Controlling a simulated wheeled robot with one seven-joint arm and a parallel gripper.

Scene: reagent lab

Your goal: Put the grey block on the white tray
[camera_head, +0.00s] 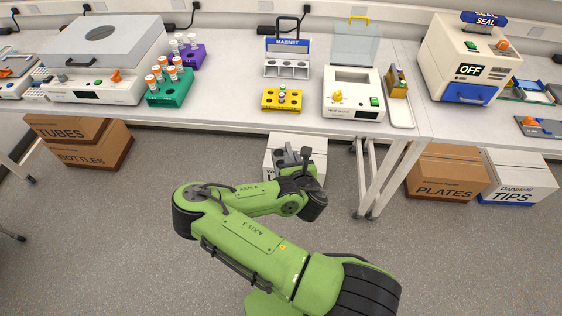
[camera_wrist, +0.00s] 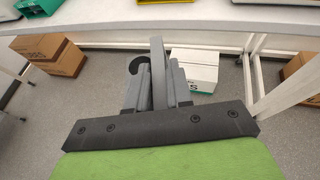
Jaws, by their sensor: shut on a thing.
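My gripper (camera_head: 293,158) is in front of the bench, low near its front edge, over the floor. In the wrist view, my gripper (camera_wrist: 158,95) is shut on an upright grey piece, taken as the grey block (camera_wrist: 157,68), which stands up between the fingers. The fingers hide its lower part, and its full shape is hard to tell. The white tray (camera_head: 402,119) lies on the bench to the right of my gripper, beside a white device.
A yellow rack (camera_head: 270,104) and a magnet stand (camera_head: 287,69) are behind my gripper on the bench. A white box (camera_head: 281,146) is under the bench, and bench legs (camera_head: 373,190) stand to the right.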

